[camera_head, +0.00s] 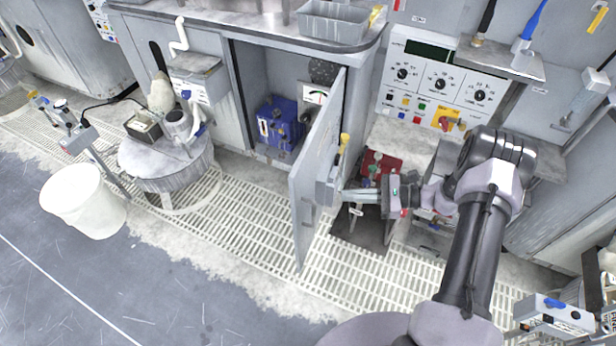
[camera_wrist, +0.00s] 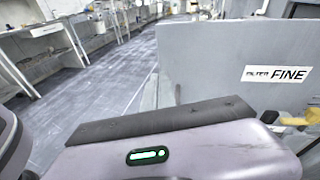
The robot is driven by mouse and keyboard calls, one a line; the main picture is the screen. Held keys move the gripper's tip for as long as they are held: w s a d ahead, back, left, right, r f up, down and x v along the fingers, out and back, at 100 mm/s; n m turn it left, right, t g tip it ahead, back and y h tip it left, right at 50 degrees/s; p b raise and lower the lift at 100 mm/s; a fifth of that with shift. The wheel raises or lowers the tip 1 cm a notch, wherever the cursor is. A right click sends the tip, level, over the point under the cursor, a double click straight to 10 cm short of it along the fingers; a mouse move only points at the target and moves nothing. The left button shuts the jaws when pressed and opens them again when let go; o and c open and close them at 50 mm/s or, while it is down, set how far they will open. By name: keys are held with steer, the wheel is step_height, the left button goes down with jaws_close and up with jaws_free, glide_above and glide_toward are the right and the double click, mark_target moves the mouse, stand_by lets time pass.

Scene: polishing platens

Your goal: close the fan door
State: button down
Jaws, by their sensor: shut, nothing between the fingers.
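The fan door (camera_head: 303,190) is a grey metal panel standing wide open, swung out from the cabinet into the room. Its cabinet opening shows a blue unit (camera_head: 279,128) inside. My gripper (camera_head: 338,194) is shut and empty on the right side of the door, close to its face. I cannot tell whether it touches. In the wrist view, a grey panel (camera_wrist: 200,62) with a "FILTER FINE" label (camera_wrist: 274,74) stands close by and seems to be this door. My gripper's fingertips do not show clearly there.
A control panel (camera_head: 438,80) with dials is right of the opening. A red-topped item (camera_head: 378,165) sits low behind my gripper. A round drum (camera_head: 168,160) and a white bucket (camera_head: 84,201) stand at left. The grated floor (camera_head: 240,235) left of the door is clear.

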mark_target(299, 197)
step_height(299, 197, down, 8)
steer(key=d+m+t, duration=0.2)
steer(key=m+t, duration=0.2)
steer(key=shift+y, duration=0.3)
steer(key=b+x, duration=0.1)
steer(key=x, duration=0.3)
steer(key=b+x, duration=0.1)
steer(key=x, duration=0.4)
steer(key=s+b+x, duration=0.1)
steer(key=x, duration=0.3)
steer(key=shift+a, duration=0.5)
steer(key=shift+a+r, duration=0.1)
steer(key=shift+a, duration=0.15)
steer(key=shift+w+a, duration=0.1)
